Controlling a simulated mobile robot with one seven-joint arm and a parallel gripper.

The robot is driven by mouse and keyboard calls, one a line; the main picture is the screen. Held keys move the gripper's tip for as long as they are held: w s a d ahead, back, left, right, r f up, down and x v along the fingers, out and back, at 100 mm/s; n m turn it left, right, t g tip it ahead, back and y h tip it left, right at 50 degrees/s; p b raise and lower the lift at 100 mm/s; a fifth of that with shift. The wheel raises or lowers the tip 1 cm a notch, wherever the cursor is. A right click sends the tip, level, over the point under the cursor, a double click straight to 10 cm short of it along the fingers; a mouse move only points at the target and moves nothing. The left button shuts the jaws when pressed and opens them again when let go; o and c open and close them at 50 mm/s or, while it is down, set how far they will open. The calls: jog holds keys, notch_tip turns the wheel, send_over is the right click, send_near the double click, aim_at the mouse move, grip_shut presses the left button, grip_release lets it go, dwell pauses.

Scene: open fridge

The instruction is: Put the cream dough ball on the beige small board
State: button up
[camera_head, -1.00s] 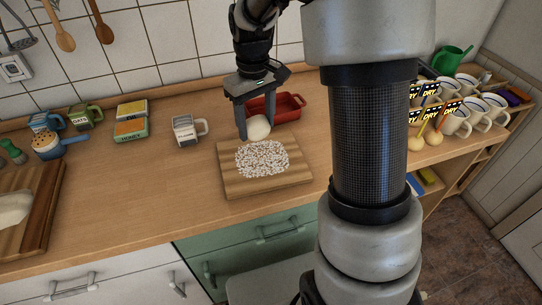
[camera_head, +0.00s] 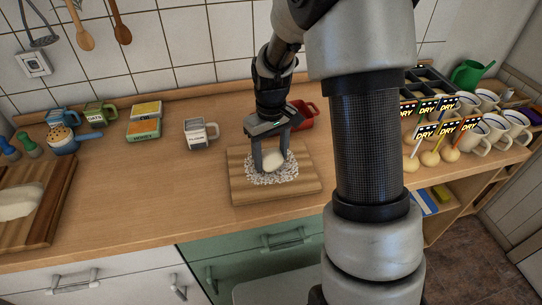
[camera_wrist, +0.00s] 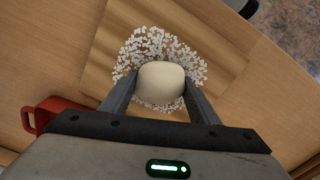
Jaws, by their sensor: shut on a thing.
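The cream dough ball (camera_head: 273,160) is between the fingers of my gripper (camera_head: 271,163), which is shut on it. In the wrist view the dough ball (camera_wrist: 161,82) sits between both fingertips, over a patch of white flakes (camera_wrist: 137,47). The beige small board (camera_head: 240,186) lies on the counter under the gripper, with the white flakes spread on its middle. The ball is over this patch; I cannot tell whether it touches it.
A red dish (camera_head: 304,113) stands behind the board, partly hidden by my arm. A larger board with dough (camera_head: 66,190) is at far left. Mugs and sticks with DRY labels (camera_head: 448,128) are at right. Bare counter lies left of the board.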

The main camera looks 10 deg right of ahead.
jog(key=shift+f, duration=0.1)
jog(key=shift+f, duration=0.15)
jog(key=o, duration=1.2)
